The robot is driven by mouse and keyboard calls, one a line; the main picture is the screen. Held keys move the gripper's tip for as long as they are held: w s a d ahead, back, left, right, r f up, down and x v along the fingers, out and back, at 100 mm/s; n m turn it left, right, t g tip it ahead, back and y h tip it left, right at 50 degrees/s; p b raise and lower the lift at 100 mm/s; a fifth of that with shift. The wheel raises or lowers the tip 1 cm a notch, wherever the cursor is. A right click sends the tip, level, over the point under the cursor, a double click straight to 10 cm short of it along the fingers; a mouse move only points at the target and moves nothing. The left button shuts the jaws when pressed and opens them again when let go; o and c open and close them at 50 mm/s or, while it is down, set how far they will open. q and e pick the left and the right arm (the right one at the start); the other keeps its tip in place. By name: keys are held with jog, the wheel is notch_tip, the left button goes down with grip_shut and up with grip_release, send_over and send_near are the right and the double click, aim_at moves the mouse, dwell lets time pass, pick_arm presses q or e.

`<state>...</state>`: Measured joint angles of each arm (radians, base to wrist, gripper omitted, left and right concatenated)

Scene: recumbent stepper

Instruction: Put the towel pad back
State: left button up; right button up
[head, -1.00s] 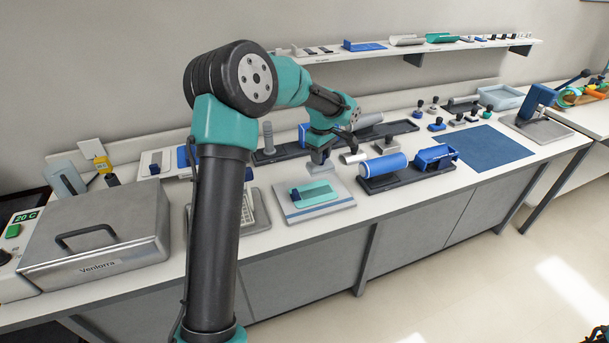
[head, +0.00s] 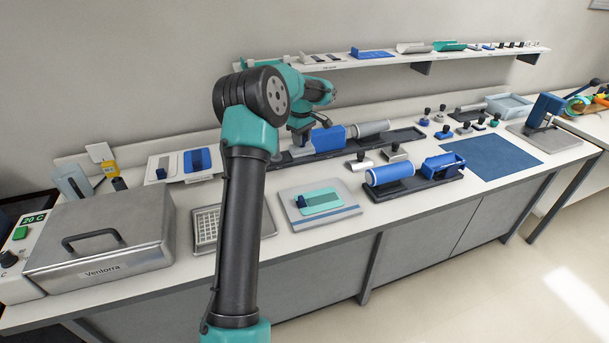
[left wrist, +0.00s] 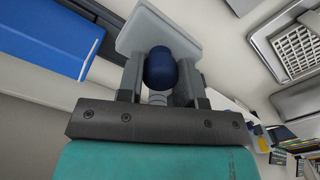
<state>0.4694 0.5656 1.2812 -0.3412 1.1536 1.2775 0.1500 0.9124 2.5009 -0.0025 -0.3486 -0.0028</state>
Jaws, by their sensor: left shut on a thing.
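My left gripper (head: 301,134) is shut on a light grey pad with a dark blue knob, which I take as the towel pad (head: 302,147). In the left wrist view the knob (left wrist: 160,68) sits between the two fingers (left wrist: 158,85), with the flat grey plate (left wrist: 150,28) beyond it. In the head view the pad is at the long dark tray (head: 285,159) at the back of the bench, just left of a blue block (head: 328,140). I cannot tell whether it touches the tray. My right gripper is not in view.
A grey board with a teal plate (head: 322,200) lies at the front. A blue roller (head: 390,174) on a dark base is right of it, and a white grid tray (head: 206,226) left. A steel box (head: 105,240) stands far left. Several knobbed tools stand at the back right.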

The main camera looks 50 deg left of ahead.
aim_at(302, 149)
pick_arm(q)
jog(key=shift+f, duration=2.5)
jog(key=shift+f, duration=2.5)
jog(key=shift+f, duration=0.1)
jog(key=o, duration=0.8)
jog(key=shift+o, duration=0.2)
notch_tip(302, 149, up, 12)
jog(key=shift+r, duration=0.15)
